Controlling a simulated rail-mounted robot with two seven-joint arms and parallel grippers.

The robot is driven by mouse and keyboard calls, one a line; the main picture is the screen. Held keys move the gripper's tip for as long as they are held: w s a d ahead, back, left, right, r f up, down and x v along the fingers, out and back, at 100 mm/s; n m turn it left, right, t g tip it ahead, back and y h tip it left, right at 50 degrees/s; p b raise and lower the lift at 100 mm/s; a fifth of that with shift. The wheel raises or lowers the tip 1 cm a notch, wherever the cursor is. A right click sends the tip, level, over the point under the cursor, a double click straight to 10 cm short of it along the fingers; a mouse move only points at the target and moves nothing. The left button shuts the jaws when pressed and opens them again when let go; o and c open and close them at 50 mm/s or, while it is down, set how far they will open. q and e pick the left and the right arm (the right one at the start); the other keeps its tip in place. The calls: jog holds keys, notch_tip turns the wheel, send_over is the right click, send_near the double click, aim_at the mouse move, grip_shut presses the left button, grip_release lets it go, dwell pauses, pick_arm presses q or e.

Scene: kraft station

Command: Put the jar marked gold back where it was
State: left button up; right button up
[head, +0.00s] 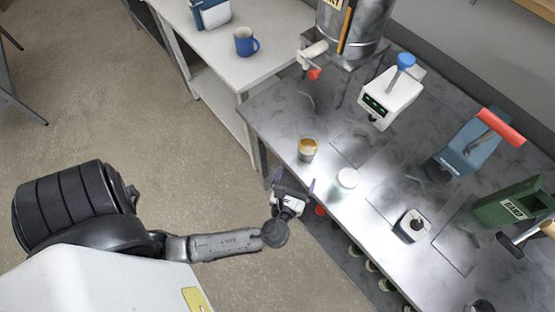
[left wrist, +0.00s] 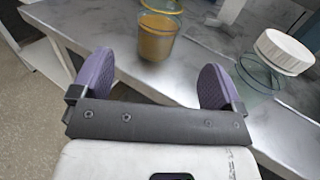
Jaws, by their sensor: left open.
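A clear open jar with amber-gold contents (head: 307,149) stands upright on the grey metal bench, near its front left edge. I can read no marking on it. It also shows in the left wrist view (left wrist: 157,38), beyond the gap between my fingers. A clear jar with a white lid (head: 346,181) stands to its right, and shows at the right of the left wrist view (left wrist: 284,52). My left gripper (head: 291,186) is open and empty at the bench's front edge, short of both jars. Its purple fingers (left wrist: 156,85) are spread. My right gripper is not in view.
Behind the jars stand a white device with a blue knob (head: 392,98), a steel drum with a tap (head: 350,30), a blue press with a red handle (head: 466,145) and a green machine (head: 510,203). Several lidded jars (head: 356,250) sit below the bench edge. A blue mug (head: 245,42) stands on the white table.

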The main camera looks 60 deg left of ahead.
pick_arm(q)
jog(key=s+a+f+n+g+h, duration=0.3)
jog(key=s+n+g, duration=0.4)
jog(key=n, duration=0.8)
jog(key=s+d+r+n+g+h, duration=0.1)
jog(key=s+d+n+g+h, duration=0.3)
jog(key=s+n+h, duration=0.3)
jog(key=s+n, duration=0.1)
jog(key=n, duration=0.4)
jog(key=shift+s, duration=0.4)
